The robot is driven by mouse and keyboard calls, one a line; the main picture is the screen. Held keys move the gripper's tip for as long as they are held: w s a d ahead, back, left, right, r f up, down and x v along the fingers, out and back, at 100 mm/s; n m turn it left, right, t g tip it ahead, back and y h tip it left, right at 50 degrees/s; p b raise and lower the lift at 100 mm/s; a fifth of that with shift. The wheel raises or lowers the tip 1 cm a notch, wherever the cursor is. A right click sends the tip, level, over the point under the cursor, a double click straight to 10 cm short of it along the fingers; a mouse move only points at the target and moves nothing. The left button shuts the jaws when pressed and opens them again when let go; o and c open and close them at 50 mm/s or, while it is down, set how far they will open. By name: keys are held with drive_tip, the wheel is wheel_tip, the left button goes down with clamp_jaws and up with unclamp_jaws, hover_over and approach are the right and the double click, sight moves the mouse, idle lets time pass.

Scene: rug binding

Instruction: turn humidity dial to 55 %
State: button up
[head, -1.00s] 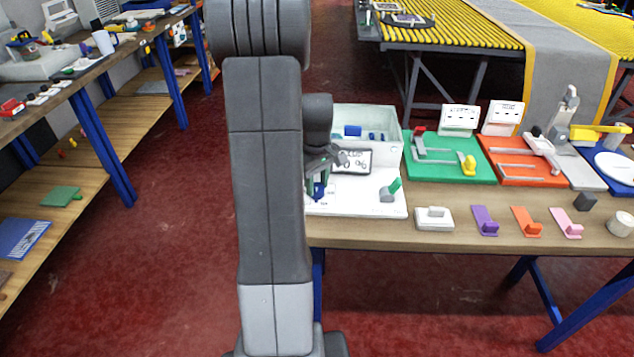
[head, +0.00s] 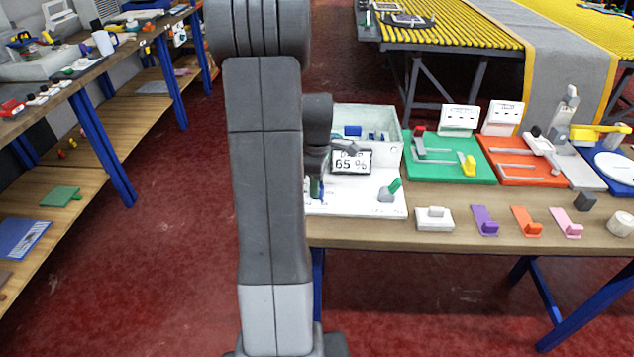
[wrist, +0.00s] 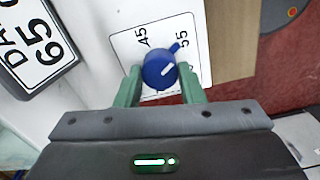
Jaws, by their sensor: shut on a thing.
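The blue humidity dial (wrist: 158,70) sits on a white scale plate (wrist: 128,48) in the wrist view. The numbers 45 and 55 show beside it; other markings are hidden. Its blue tab points to the upper right, close to the 55. My gripper (wrist: 161,78) is shut on the dial, one green finger on each side. In the head view my gripper (head: 317,187) is low over the left part of the white panel (head: 355,203), mostly hidden by my arm. The display (head: 351,161) reads 65 %; it also shows in the wrist view (wrist: 35,45).
A grey knob with a green tab (head: 388,192) stands on the panel's right side. A pale open box (head: 385,117) is behind the display. Green (head: 448,170) and orange (head: 515,172) fixture boards lie to the right. Small blocks, including a white one (head: 434,219), line the table's front.

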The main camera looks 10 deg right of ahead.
drive_tip(key=shift+w, duration=0.1)
drive_tip(key=o, duration=1)
drive_tip(key=shift+r, duration=0.1)
wheel_tip(320, 180, up, 14)
drive_tip(key=shift+f, duration=0.25)
wheel_tip(320, 180, down, 14)
drive_tip(key=shift+r, duration=0.15)
idle(0.3)
idle(0.4)
